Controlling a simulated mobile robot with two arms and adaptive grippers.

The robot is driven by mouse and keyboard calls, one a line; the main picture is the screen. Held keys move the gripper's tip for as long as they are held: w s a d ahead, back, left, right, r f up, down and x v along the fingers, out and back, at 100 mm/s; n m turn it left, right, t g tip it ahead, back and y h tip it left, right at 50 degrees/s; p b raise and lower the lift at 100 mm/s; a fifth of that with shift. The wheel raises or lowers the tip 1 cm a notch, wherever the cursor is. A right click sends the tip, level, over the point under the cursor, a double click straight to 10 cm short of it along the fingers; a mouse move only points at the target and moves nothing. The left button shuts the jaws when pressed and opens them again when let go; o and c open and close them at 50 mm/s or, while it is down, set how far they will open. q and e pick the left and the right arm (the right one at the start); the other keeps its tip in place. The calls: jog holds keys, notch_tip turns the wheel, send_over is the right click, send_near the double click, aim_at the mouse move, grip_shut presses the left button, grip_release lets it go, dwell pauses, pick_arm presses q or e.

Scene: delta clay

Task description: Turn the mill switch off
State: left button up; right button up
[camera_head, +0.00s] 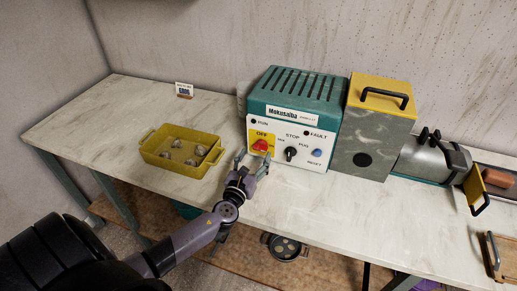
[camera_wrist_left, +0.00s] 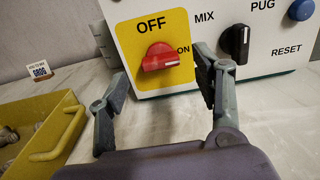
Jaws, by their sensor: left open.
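The mill's control box (camera_head: 292,112) is green with a white front panel and stands on the table. Its red switch knob (camera_head: 260,146) sits on a yellow plate marked OFF above and ON at the right. In the left wrist view the red knob (camera_wrist_left: 158,57) lies about level, with a white mark at its right end, toward ON. My left gripper (camera_head: 251,158) is open in front of the panel, just below the knob. In the wrist view its two fingers (camera_wrist_left: 162,82) stand apart and empty, one on each side below the knob, with no visible contact. My right gripper is out of view.
A black MIX/PUG selector (camera_head: 291,153) and a blue RESET button (camera_head: 317,153) are right of the red knob. A yellow tray (camera_head: 206,138) with several lumps stands left of my gripper. A grey mill housing (camera_head: 378,130) adjoins the box. The table front is clear.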

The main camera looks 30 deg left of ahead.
aim_at(259, 149)
pick_arm(q)
jog(key=shift+x, duration=2.05)
jog(key=c, duration=1.2)
jog(key=shift+o, duration=0.2)
